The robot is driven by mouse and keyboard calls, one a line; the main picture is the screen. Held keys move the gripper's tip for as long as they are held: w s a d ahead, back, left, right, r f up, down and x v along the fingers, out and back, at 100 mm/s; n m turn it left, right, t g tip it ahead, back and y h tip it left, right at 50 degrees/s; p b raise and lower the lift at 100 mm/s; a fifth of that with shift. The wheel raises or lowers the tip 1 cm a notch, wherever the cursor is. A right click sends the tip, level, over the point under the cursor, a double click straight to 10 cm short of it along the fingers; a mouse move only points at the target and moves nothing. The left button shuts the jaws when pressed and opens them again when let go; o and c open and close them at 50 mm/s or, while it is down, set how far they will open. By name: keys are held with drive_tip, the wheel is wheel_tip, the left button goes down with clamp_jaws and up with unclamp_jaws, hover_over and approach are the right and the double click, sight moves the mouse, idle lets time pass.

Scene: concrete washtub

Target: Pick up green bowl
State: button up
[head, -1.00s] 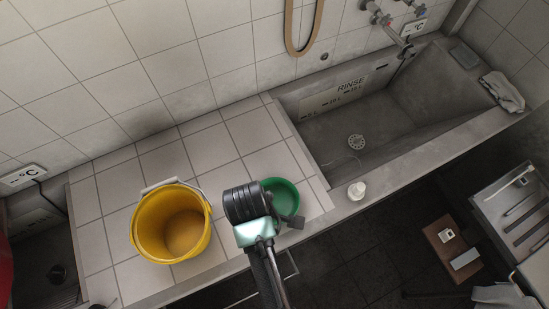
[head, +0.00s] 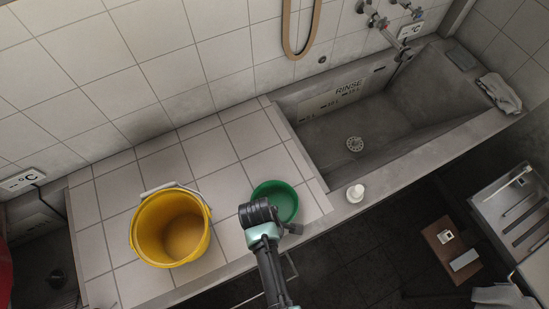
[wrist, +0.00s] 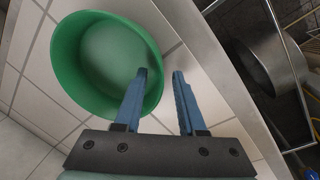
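The green bowl (head: 283,196) sits upright on the tiled counter, between the yellow bucket and the sink; my arm hides its near left part in the head view. In the wrist view the bowl (wrist: 93,62) is at upper left, and it looks empty. My gripper (wrist: 160,72) is open, its two blue fingers apart. The left finger overlaps the bowl's right rim in the picture, and the right finger is outside the bowl. I cannot tell whether a finger touches the rim.
A yellow bucket (head: 143,228) stands left of the bowl on the tiled counter (head: 222,150). The concrete rinse sink (head: 325,140) is to the right. A small white bottle (head: 356,193) stands on the sink's front ledge. The counter's front edge drops to a dark floor.

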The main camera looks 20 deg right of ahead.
drive_tip(key=shift+c, duration=0.3)
clamp_jaws()
idle(1.2)
